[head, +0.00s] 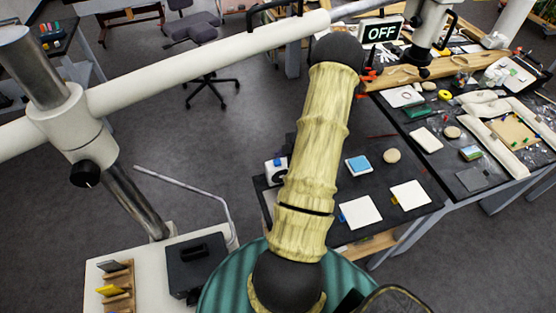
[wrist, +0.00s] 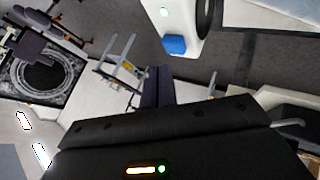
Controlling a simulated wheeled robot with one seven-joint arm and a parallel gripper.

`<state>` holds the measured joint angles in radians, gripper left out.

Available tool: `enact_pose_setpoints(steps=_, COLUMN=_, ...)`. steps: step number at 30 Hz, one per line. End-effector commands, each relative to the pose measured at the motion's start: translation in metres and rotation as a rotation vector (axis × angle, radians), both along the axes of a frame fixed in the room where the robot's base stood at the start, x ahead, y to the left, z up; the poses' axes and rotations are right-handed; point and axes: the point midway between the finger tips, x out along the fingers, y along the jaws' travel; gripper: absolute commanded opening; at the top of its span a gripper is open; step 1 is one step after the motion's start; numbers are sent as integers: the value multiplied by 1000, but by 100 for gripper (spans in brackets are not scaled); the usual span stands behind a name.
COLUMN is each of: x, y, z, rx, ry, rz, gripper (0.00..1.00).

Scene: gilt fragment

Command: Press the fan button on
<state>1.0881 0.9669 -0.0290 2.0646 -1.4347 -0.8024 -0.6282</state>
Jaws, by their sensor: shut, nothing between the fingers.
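The small white device (head: 271,172), apparently the fan, stands on the dark table just left of my arm in the head view. It has a dark round part and a small blue part. In the wrist view its white body (wrist: 184,18) is at the top, with a blue button (wrist: 174,45), a small green light and part of a dark ring. My gripper (wrist: 180,122) is the dark shape across the lower wrist view, shut and empty. It appears apart from the blue button. In the head view the gripper does not show, and my arm hides part of the table.
A blue-topped square (head: 358,165), a round beige piece (head: 391,156) and white squares (head: 410,194) lie on the table. A white beam (head: 210,65) crosses above. The right table (head: 475,180) is cluttered.

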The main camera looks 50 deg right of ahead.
Motion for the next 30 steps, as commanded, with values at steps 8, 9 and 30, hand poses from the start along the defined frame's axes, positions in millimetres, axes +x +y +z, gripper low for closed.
enact_pose_setpoints(steps=8, x=0, y=0, z=27, rx=-1, ry=0, rz=1, gripper=0)
enact_pose_setpoints(steps=9, x=0, y=0, z=30, rx=-1, ry=0, rz=1, gripper=0)
enact_pose_setpoints(steps=30, x=8, y=3, z=50, rx=-8, ry=12, rz=-14, gripper=0)
